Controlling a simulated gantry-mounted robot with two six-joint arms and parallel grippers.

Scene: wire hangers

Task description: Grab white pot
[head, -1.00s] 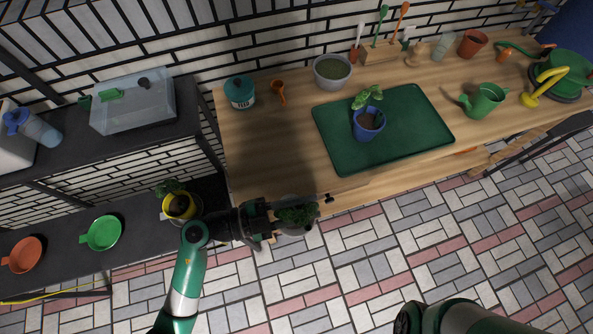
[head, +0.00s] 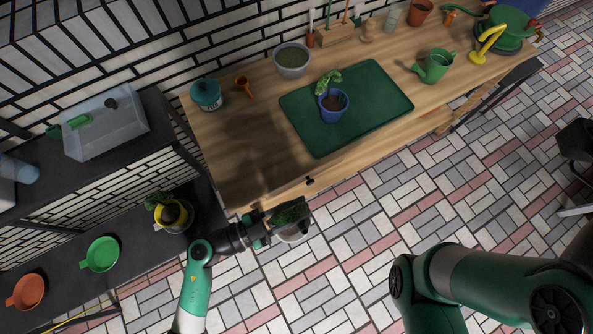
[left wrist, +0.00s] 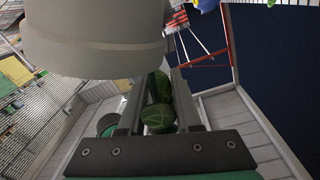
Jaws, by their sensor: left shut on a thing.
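The white pot (head: 292,233) holds a green leafy plant (head: 290,212) and hangs over the floor in front of the bench. My left gripper (head: 272,224) is shut on it from the left, at its side. In the left wrist view the pot (left wrist: 95,45) shows large and pale at the top left, close to my fingers (left wrist: 158,95). Green leaves (left wrist: 158,116) show between the fingers. My right arm is at the lower right of the head view, and its gripper is not visible.
The wooden bench (head: 235,150) bears a green tray (head: 375,110) with a blue pot (head: 333,105). A grey pot (head: 292,60) stands behind it. The bench's left front is clear.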

